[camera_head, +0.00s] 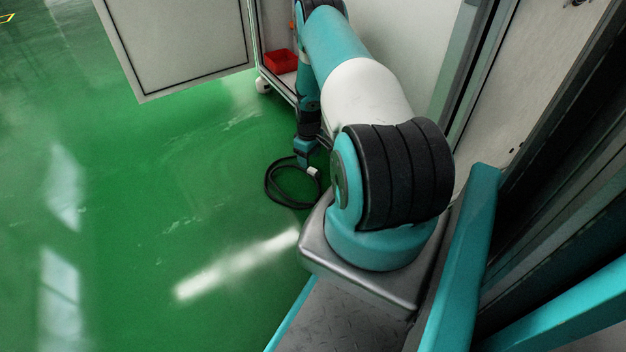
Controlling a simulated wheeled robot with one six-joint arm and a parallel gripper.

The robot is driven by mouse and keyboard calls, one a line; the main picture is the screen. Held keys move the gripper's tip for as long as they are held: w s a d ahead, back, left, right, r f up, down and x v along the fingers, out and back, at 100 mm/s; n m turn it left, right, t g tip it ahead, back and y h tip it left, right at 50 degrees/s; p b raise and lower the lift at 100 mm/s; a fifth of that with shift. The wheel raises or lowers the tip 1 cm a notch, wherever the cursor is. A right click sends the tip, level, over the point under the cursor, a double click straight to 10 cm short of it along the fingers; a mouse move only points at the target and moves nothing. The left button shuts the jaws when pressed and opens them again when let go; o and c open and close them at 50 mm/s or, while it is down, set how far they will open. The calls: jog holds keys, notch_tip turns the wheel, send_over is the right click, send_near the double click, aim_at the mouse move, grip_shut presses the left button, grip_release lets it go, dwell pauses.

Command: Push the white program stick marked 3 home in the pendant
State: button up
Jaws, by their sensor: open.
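My gripper (304,159) points down over the green floor at the end of my arm, close to a loop of black cable. It is small in the picture and partly dark against the arm; its jaws are open. A small whitish piece (313,172) shows just below and right of it, by the cable; I cannot tell what it is or whether it touches the gripper. I cannot make out the white program stick marked 3 or the pendant. My own arm hides part of the area behind it.
A black cable (268,190) lies coiled on the green floor (150,190). A cabinet stands behind my arm with its pale door (180,40) swung open to the left. A red bin (282,61) sits inside, low down. The floor at left is clear.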

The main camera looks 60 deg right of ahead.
aim_at(310, 169)
jog(key=shift+s+f+b, duration=0.15)
jog(key=shift+f+b, duration=2.4)
jog(key=shift+f, duration=0.25)
jog(key=shift+r, duration=0.1)
jog(key=shift+c, duration=0.4)
grip_shut()
